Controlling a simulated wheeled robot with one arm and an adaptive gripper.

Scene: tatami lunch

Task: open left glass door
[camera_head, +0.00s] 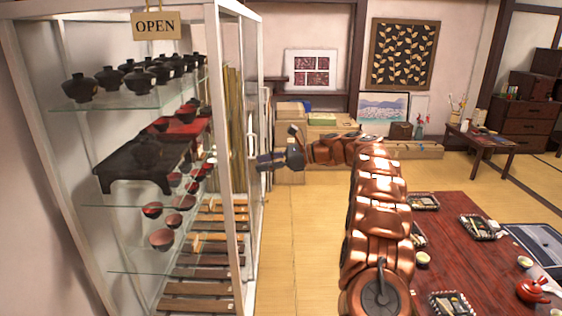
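A white-framed glass cabinet (221,145) stands at the left, its door side facing right and seen at a steep angle. White vertical handles (251,146) show near the middle of that side. The doors look shut; which handle belongs to the left glass door is hard to tell. My gripper (258,161) is at the end of my copper arm, pointing left at about handle height. Its dark fingers are close to the handles. Whether they touch or surround one, and whether they are open, is too small to tell.
Black bowls (140,80), red bowls and trays fill the cabinet shelves, and an OPEN sign (155,25) hangs on it. A low red table (450,262) with set trays stands at the right. Tatami floor (290,240) is free between cabinet and table. Boxes (290,108) stand behind.

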